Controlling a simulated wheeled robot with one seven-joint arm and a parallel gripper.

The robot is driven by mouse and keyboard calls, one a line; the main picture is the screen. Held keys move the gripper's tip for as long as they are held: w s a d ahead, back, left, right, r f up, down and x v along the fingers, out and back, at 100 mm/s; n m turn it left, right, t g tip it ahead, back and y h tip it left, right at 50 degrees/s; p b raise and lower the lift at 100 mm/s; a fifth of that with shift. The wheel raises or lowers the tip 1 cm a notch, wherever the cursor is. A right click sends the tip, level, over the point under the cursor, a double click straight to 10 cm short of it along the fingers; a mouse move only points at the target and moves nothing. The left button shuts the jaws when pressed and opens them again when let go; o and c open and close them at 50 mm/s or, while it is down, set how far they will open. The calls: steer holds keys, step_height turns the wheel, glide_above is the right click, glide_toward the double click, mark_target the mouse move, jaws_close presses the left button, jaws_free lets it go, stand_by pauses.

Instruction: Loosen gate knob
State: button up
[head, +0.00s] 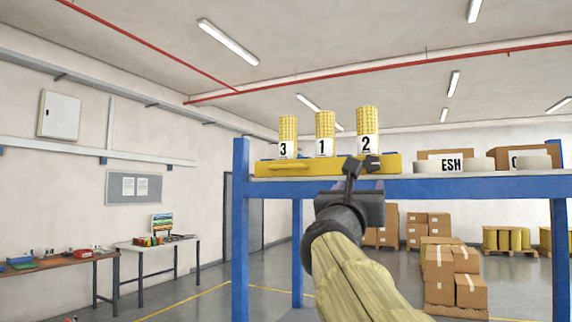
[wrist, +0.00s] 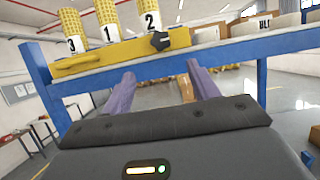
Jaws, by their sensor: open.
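The gate knob is a dark lobed knob (wrist: 160,41) on the front face of the yellow gate bar (wrist: 122,53), near its right end. In the head view the knob (head: 372,163) shows just above and right of my gripper, below the roll marked 2. My gripper (wrist: 160,82) is open and empty, its two purple-grey fingers apart. It is in front of the blue shelf edge, below the knob and not touching it. In the head view my gripper (head: 362,170) is seen from behind, partly hiding the shelf edge.
Three yellow mesh rolls labelled 3 (head: 288,137), 1 (head: 325,134) and 2 (head: 367,131) stand behind the bar. Stacked cartons (head: 455,275) are on the floor beyond. A blue post (head: 240,230) stands left.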

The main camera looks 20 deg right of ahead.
mark_target(371, 163)
steer(key=p+x, duration=0.8)
steer(key=x, duration=0.7)
steer(key=shift+w+d, duration=0.1)
steer(key=shift+w, duration=0.1)
steer(key=shift+w+d, duration=0.3)
steer(key=shift+d, duration=0.05)
steer(key=c, duration=1)
